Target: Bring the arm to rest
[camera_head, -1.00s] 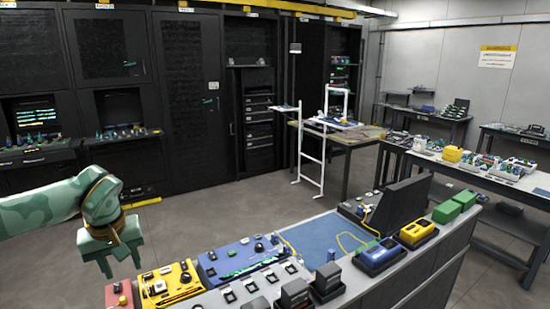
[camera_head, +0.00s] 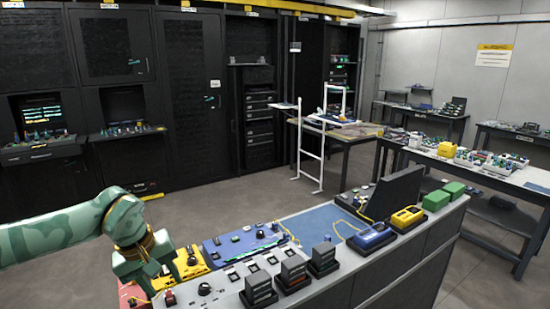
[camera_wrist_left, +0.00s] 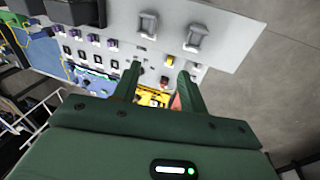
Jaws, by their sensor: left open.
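My left gripper (camera_head: 160,285) is green and comes in from the left in the head view. It is open, fingers pointing down, over the left end of the workbench by the yellow device (camera_head: 188,268) and the red block (camera_head: 133,293). The left wrist view shows its two fingers (camera_wrist_left: 158,92) spread apart, with nothing between them but the yellow device (camera_wrist_left: 152,99) beyond. Whether the fingertips touch anything is hard to tell. My right gripper is not in view.
The workbench holds a blue device (camera_head: 240,244), a blue mat (camera_head: 320,224), several black holders (camera_head: 293,270), a yellow unit (camera_head: 407,217) and green boxes (camera_head: 436,200). Black cabinets (camera_head: 190,90) line the back. Open floor (camera_head: 235,200) lies between them and the bench.

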